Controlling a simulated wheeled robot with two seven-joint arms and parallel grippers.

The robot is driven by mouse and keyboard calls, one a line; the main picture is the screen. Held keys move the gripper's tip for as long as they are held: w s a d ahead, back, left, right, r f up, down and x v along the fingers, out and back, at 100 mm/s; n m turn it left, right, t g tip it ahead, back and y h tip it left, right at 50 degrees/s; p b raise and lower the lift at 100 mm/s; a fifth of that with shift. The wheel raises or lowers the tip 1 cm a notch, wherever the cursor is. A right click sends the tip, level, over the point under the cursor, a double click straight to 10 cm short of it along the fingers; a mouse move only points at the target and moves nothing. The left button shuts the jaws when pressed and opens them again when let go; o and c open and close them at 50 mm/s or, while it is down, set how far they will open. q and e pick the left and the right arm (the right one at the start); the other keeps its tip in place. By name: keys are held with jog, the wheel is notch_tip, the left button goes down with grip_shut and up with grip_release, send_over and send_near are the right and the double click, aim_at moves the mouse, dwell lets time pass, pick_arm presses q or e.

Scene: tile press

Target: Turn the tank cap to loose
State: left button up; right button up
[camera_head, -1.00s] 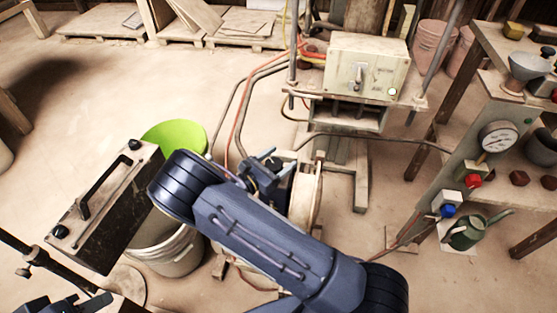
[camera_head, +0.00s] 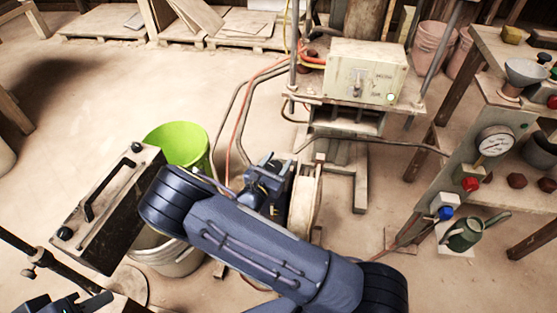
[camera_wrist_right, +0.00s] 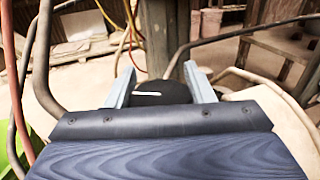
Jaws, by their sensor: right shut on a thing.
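The tank cap (camera_wrist_right: 163,92) is a dark round knob with a short white mark, which lies nearly level across the right wrist view. My right gripper (camera_wrist_right: 159,80) has its two pale fingers on either side of the cap and is shut on it. In the head view my right gripper (camera_head: 279,165) is at the middle, beside a cream round part (camera_head: 304,202), and my arm and gripper hide the cap there. My left gripper (camera_head: 75,305) is at the lower left edge, partly cut off, and its jaws are unclear.
A press with a pale control box (camera_head: 364,71) stands behind. A green bucket (camera_head: 181,143), a whitish bucket (camera_head: 172,259) and a dark box with a handle (camera_head: 118,222) are at left. A gauge panel (camera_head: 462,160) and a watering can (camera_head: 464,235) are at right. Hoses cross the floor.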

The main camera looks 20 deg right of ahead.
jog(key=n+t+y+p, duration=0.2)
jog(key=n+t+y, duration=0.1)
jog(key=shift+w+a+t+y, duration=0.1)
jog(key=shift+a+t+y, duration=0.05)
jog(key=shift+t+y, duration=0.15)
jog(key=shift+w+a+f+n+t+y+p, duration=0.1)
jog(key=shift+a+n+t+y+p, duration=0.1)
jog(key=shift+n+t+y+p, duration=0.9)
jog(key=shift+y+b, duration=0.3)
jog(key=shift+y, duration=0.2)
jog(key=o, duration=1)
jog(key=shift+a, duration=0.1)
jog(key=v, duration=0.7)
jog(key=shift+s+a+p, duration=0.15)
jog(key=shift+s+p, duration=0.2)
